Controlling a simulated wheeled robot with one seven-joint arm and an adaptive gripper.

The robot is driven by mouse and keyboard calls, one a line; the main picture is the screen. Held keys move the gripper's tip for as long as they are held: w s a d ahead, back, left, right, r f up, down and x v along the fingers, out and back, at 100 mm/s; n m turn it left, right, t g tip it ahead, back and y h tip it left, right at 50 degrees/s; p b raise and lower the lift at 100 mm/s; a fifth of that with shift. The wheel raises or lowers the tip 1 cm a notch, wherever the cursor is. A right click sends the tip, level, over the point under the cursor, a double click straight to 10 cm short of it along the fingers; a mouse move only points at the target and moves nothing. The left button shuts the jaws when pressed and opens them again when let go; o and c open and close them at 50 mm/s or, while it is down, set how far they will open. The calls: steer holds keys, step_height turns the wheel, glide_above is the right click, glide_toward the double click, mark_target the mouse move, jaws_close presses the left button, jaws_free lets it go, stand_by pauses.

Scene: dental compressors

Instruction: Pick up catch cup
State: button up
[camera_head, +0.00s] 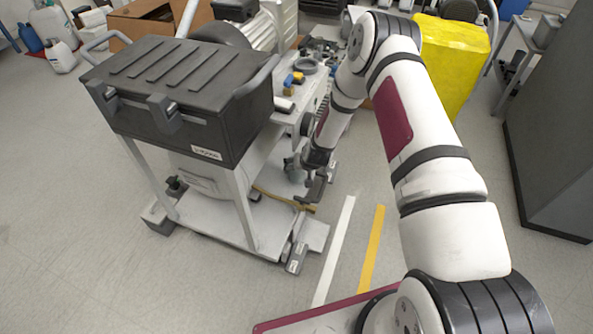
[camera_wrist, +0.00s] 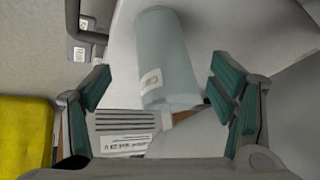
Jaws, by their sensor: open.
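The catch cup (camera_wrist: 167,60) is a pale, translucent grey-blue cylinder with a small white label near its lower end. In the wrist view it lies between and ahead of the two green-padded fingers of my gripper (camera_wrist: 160,82), with a visible gap on the left and a narrower one on the right. In the head view my gripper (camera_head: 308,182) is low beside the compressor cart. The small greyish cup (camera_head: 293,169) shows just left of it, partly hidden by the fingers. My gripper is open and holds nothing. I cannot tell whether the right finger touches the cup.
A black lidded case (camera_head: 185,85) tops the white cart (camera_head: 215,225). A shelf with small parts (camera_head: 300,90) is above my gripper. A yellow covered block (camera_head: 445,60) stands behind the arm. A grey cabinet (camera_head: 555,130) is at right. Floor with tape strips is clear.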

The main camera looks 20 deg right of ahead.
steer(key=shift+a+b+x, duration=0.2)
steer(key=shift+b+x, duration=1.4)
steer(key=shift+x, duration=1.15)
steer(key=shift+s, duration=0.15)
steer(key=c, duration=1.4)
